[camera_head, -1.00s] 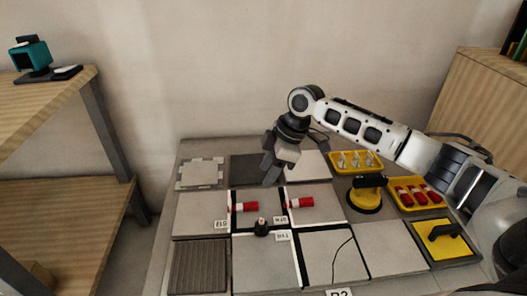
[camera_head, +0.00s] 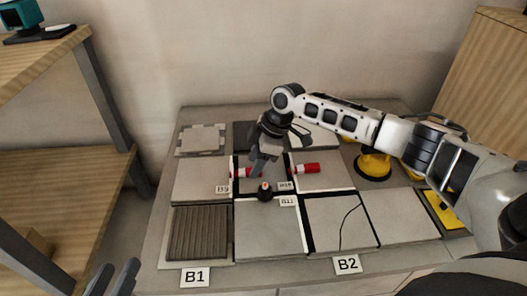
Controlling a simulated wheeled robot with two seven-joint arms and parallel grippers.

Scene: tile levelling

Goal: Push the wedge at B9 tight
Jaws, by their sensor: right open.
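The red and white wedge (camera_head: 239,173) lies beside the B9 label (camera_head: 222,189), at the left edge of the dark gap in the tile grid. My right gripper (camera_head: 257,168) is open, pointing down just right of this wedge. It partly hides the wedge's right end, and I cannot tell whether they touch. A second red and white wedge (camera_head: 306,169) lies by the B10 label (camera_head: 285,186). A dark round piece (camera_head: 264,191) sits by the B11 label (camera_head: 288,201). My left gripper (camera_head: 112,279) shows at the bottom left, fingers apart and empty.
Grey tiles cover the table, with a ribbed dark tile (camera_head: 199,232) at front left and a cracked tile (camera_head: 340,222) at front right. A yellow suction cup (camera_head: 374,166) stands right, under my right arm. A wooden shelf (camera_head: 65,170) stands left.

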